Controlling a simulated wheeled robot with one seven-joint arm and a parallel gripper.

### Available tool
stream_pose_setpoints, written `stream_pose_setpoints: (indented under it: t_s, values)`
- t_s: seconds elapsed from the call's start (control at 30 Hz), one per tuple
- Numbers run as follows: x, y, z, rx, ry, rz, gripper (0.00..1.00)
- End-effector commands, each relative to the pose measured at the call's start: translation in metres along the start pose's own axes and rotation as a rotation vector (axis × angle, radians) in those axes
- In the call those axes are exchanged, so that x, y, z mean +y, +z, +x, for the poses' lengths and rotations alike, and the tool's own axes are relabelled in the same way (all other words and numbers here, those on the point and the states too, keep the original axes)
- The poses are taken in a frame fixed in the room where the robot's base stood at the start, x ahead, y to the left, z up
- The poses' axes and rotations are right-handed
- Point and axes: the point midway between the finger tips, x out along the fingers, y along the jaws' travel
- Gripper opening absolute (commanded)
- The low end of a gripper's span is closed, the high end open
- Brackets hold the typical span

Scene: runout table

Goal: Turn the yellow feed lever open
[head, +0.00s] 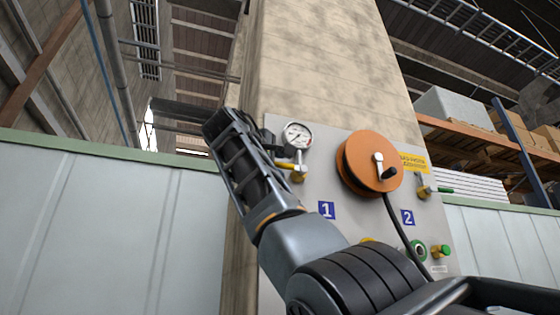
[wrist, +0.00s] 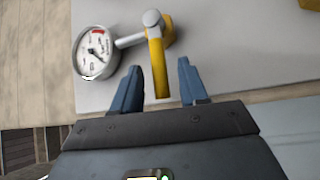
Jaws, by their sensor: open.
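The yellow feed lever (wrist: 156,66) sticks out from a silver fitting beside the gauge on the grey panel. In the wrist view my gripper (wrist: 158,70) is open, with one blue-grey finger on each side of the lever. Gaps show between the lever and both fingers, so it is not clamped. In the head view part of the yellow lever (head: 285,165) shows just right of my arm, below the gauge. My fingertips are largely hidden there by my own arm.
A pressure gauge (head: 297,136) sits close above the lever; it also shows in the wrist view (wrist: 96,53). An orange reel (head: 368,162) with a crank and a green-handled valve (head: 434,190) are farther right. Blue plates 1 (head: 326,210) and 2 (head: 407,217) mark the panel (head: 330,150).

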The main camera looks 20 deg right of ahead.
Motion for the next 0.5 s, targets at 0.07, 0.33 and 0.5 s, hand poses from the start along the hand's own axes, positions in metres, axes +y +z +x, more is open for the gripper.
stream_pose_setpoints:
  t_s: [0.07,0.33,0.5]
  values:
    - [0.002,0.000,0.010,-0.001,-0.001,0.000,0.43]
    - [0.000,0.000,0.021,0.001,0.000,0.001,0.43]
    - [-0.001,0.000,0.020,0.001,0.000,0.001,0.42]
